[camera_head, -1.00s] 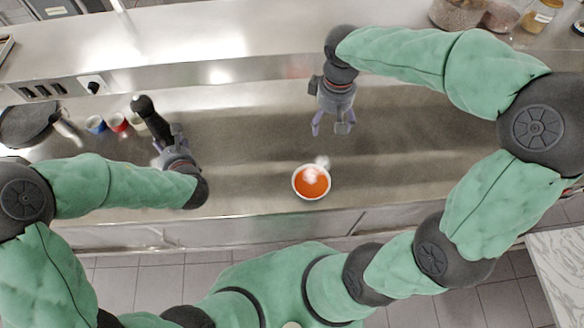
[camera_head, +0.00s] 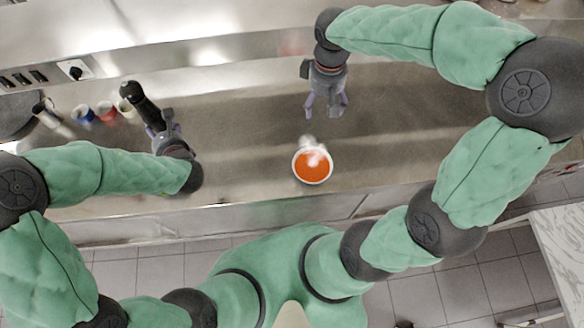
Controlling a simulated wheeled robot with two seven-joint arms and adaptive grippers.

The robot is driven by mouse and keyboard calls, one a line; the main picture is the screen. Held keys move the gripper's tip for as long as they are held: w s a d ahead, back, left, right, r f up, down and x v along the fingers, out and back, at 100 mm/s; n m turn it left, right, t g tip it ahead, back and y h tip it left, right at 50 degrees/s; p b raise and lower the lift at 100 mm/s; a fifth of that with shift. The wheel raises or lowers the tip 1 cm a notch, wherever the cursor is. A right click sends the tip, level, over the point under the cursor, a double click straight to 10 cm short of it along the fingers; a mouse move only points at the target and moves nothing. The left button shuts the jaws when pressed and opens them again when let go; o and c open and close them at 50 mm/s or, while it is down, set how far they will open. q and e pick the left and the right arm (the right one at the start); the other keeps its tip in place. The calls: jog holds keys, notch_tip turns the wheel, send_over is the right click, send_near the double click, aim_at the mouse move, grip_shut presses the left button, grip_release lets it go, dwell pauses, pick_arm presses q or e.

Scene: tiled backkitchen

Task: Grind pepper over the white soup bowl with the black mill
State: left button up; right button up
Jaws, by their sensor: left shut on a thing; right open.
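The white soup bowl (camera_head: 297,174) with orange soup stands on the steel counter in the middle of the head view, with pale steam above it. The black mill (camera_head: 141,103) is in my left gripper (camera_head: 161,130), well to the left of the bowl. The gripper is shut on the mill, which leans to the upper left. My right gripper (camera_head: 324,108) is open and empty, behind the bowl and apart from it. The mill's lower part is partly hidden by the gripper.
Several small cups, among them a blue one (camera_head: 82,113) and a red one (camera_head: 106,110), stand left of the mill. A dark pan (camera_head: 16,116) lies at the far left. The steel counter (camera_head: 235,125) between the mill and the bowl is clear.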

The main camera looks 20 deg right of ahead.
pick_arm(q)
jog(key=shift+w+a, duration=0.1)
jog(key=shift+w, duration=0.15)
pick_arm(e)
jog(key=shift+w+f, duration=0.1)
jog(key=shift+w, duration=0.15)
pick_arm(q)
jog(key=shift+s, duration=0.1)
pick_arm(e)
jog(key=shift+s, duration=0.15)
pick_arm(q)
jog(key=d+f+m+h, duration=0.2)
jog(key=d+f, duration=0.3)
jog(key=d, duration=0.3)
jog(key=d+f+m+h, duration=0.1)
jog(key=d+f, duration=0.4)
jog(key=d, duration=0.3)
jog(key=s+d+f+m+h, duration=0.35)
jog(key=s+d+f, duration=0.45)
jog(key=d+f, duration=0.4)
jog(key=s+d+f, duration=0.1)
jog(key=s+d, duration=0.2)
jog(key=d, duration=1)
jog(key=shift+d, duration=0.35)
pick_arm(e)
jog(key=n, duration=0.8)
